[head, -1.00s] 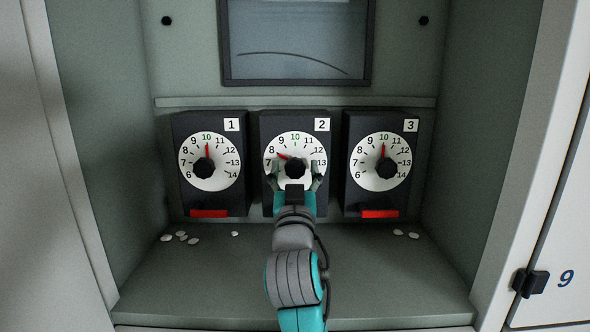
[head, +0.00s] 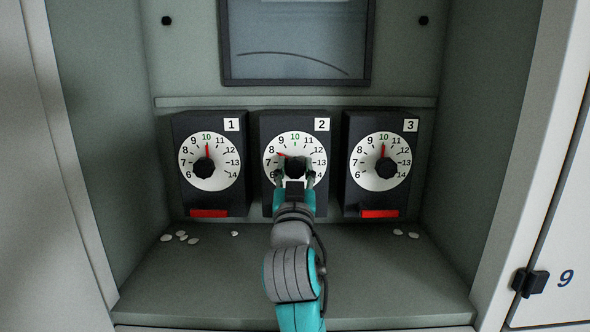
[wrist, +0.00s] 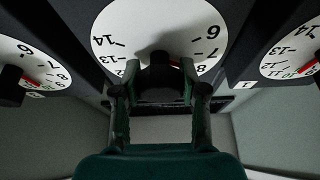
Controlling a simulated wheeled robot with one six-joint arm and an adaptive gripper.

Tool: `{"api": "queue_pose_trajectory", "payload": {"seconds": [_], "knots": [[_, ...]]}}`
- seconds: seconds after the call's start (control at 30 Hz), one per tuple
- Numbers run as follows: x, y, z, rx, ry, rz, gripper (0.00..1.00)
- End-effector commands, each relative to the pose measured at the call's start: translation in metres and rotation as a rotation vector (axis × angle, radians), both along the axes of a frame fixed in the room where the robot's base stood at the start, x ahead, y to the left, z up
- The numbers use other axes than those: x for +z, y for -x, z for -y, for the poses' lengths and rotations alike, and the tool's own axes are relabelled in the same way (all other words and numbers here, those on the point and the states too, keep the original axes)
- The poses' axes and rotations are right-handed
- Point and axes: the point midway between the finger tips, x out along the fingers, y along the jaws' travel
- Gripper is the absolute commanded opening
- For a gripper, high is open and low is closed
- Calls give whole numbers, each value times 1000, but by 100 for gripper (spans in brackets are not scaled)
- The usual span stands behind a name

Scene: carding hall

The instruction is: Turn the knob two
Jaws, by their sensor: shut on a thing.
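Knob two (head: 295,165) is a black knob at the centre of the white dial (head: 296,141) on the middle box, labelled 2. Its red pointer (head: 281,155) points left and slightly up, near 8. My gripper (head: 294,173) reaches in from below and is shut on the knob, one finger on each side. In the wrist view the gripper (wrist: 160,80) straddles the dark knob, and the dial appears upside down. The fingers hide the lower part of the dial and some of the knob.
Box 1 (head: 181,140) stands close on the left and box 3 (head: 351,138) close on the right, each with its pointer near 10. A framed panel (head: 297,40) is above. Small pale flakes (head: 182,236) lie on the shelf. Cabinet walls close both sides.

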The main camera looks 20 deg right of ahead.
Motion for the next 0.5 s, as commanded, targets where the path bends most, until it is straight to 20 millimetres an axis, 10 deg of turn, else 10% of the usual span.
{"api": "queue_pose_trajectory", "payload": {"seconds": [0.5], "knots": [[1, 0, -2, 0, -371, 122, 7]]}}
